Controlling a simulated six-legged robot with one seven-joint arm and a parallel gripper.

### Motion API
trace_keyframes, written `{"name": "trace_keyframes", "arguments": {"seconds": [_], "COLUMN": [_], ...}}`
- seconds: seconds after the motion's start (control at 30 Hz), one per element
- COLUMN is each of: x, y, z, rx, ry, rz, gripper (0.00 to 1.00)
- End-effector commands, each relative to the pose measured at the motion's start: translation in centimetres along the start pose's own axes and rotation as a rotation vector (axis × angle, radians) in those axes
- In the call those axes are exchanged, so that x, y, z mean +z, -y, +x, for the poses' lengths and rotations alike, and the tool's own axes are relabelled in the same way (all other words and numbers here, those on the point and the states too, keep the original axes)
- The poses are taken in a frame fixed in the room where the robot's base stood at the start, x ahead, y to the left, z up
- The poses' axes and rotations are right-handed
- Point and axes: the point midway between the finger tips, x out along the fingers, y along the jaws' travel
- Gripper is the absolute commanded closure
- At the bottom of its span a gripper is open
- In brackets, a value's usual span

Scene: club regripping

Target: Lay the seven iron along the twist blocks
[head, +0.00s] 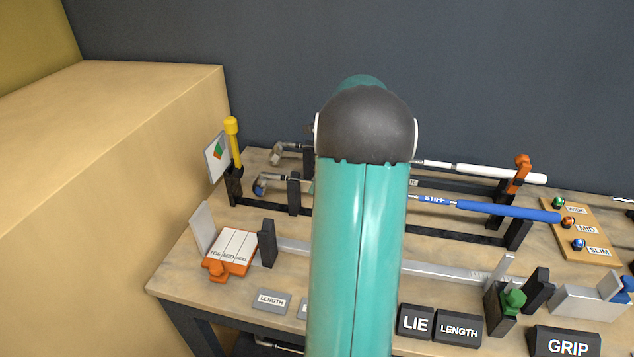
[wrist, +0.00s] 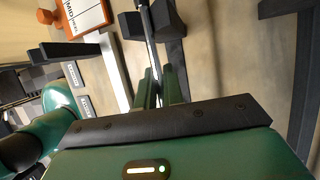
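A blue-gripped club (head: 500,210) marked STIFF lies across the front of a dark rack, its metal head (head: 262,185) at the left. My arm hides its middle in the head view. In the wrist view, a thin metal shaft (wrist: 150,45), seemingly this club's, runs between the two green fingers of my gripper (wrist: 160,88), which look closed around it. No label shows which club is the seven iron. Dark upright blocks stand by the left end (head: 268,243) and right end (head: 537,288) of a silver bar (head: 450,271); I cannot confirm they are the twist blocks.
A white-gripped club (head: 490,172) lies behind, by an orange clamp (head: 519,174). An orange holder (head: 231,252) with white tabs is front left. LIE (head: 415,322), LENGTH (head: 458,331) and GRIP (head: 566,343) signs line the front. A tan box (head: 120,200) stands left.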

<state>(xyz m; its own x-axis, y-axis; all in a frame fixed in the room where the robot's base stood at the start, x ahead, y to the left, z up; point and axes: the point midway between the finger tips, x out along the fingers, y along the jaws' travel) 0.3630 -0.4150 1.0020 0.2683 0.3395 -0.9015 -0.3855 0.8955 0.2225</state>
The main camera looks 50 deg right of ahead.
Motion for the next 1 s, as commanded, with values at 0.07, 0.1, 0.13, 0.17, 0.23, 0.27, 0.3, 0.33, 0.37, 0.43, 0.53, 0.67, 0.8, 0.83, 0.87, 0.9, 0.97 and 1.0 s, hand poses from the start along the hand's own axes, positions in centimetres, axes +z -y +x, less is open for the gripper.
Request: {"name": "trace_keyframes", "arguments": {"seconds": [0.07, 0.1, 0.13, 0.17, 0.23, 0.27, 0.3, 0.33, 0.37, 0.43, 0.53, 0.67, 0.8, 0.83, 0.87, 0.9, 0.97, 1.0], "x": [0.1, 0.1, 0.0, 0.0, 0.0, 0.0, 0.0, 0.0, 0.0, 0.0, 0.0, 0.0, 0.0, 0.1, 0.1, 0.1, 0.0, 0.1], "y": [0.0, 0.0, 0.0, 0.0, 0.0, 0.0, 0.0, 0.0, 0.0, 0.0, 0.1, 0.1, 0.1, 0.1, 0.1, 0.1, 0.1, 0.1], "z": [-0.1, -0.1, -0.1, 0.0, 0.0, 0.0, 0.0, 0.0, 0.0, -0.1, -0.8, -2.8, -5.8, -6.5, -7.1, -8.1, -9.4, -10.2], "rx": [-0.001, -0.001, -0.001, -0.001, -0.001, -0.001, 0.0, 0.0, 0.001, 0.0, -0.002, -0.005, -0.004, -0.005, -0.004, -0.005, -0.005, -0.004], "ry": [0.001, 0.001, 0.0, 0.0, 0.0, 0.0, 0.0, 0.0, 0.0, 0.0, 0.0, 0.0, 0.0, 0.0, 0.0, 0.0, 0.0, 0.0], "rz": [-0.001, -0.001, -0.001, -0.001, 0.0, 0.0, 0.0, 0.0, 0.0, 0.0, -0.001, -0.001, -0.001, -0.001, -0.001, -0.001, -0.001, -0.001], "gripper": [0.77, 0.69, 0.65, 0.65, 0.65, 0.65, 0.65, 0.65, 0.65, 0.65, 0.65, 0.65, 0.65, 0.65, 0.65, 0.65, 0.65, 0.65]}}
